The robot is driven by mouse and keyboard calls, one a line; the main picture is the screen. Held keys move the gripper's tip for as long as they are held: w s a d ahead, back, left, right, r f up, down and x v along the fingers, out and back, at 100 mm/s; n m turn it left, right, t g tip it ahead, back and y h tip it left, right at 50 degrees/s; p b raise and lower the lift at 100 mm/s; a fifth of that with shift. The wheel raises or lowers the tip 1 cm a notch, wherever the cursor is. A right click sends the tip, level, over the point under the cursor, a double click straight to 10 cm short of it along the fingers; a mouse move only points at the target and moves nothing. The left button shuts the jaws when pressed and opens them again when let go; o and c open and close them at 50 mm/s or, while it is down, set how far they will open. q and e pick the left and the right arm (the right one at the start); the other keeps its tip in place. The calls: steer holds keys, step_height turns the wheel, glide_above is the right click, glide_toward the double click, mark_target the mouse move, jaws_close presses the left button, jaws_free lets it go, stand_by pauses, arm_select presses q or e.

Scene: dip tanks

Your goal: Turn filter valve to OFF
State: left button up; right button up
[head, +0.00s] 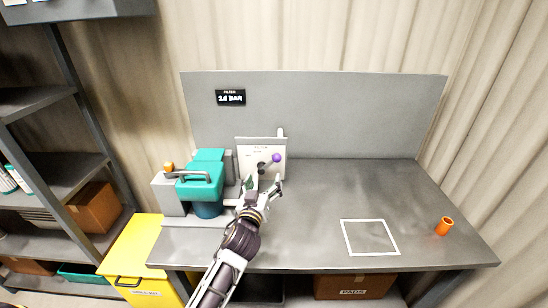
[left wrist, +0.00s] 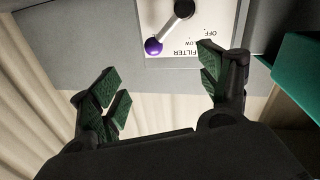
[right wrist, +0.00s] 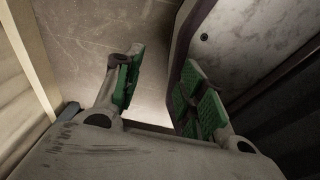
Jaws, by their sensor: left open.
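The filter valve sits on a white panel (head: 250,145) at the back of the bench. Its lever ends in a purple ball (head: 276,157), up and right of the dark hub. In the left wrist view the panel is upside down; the purple ball (left wrist: 153,46), grey lever and black hub (left wrist: 184,8) show. My left gripper (head: 264,183) is open and empty, just in front of and below the valve, apart from the ball. My right gripper (right wrist: 160,85) is open and empty; the head view does not show it.
A teal pump-like unit (head: 205,175) with a grey handle stands left of the panel, close to my left gripper. A display (head: 231,97) reads 2.6 BAR. The bench between is clear.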

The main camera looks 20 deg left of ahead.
arm_select(q)
glide_toward(273, 160)
steer(key=shift+w, duration=1.35)
steer(key=shift+w+a+r+p, duration=0.15)
steer(key=shift+w+p, duration=0.15)
steer(key=shift+w, duration=0.35)
steer(key=shift+w+a+p, duration=0.15)
steer(key=shift+w+p, duration=0.15)
steer(key=shift+w, duration=1.1)
steer(key=shift+w+a, duration=0.2)
steer(key=shift+w, duration=1.55)
arm_select(e)
steer(key=shift+s+a+r, duration=0.65)
steer(key=shift+a+r, duration=0.15)
steer(key=shift+a, duration=0.1)
arm_select(q)
steer(key=shift+c, duration=0.3)
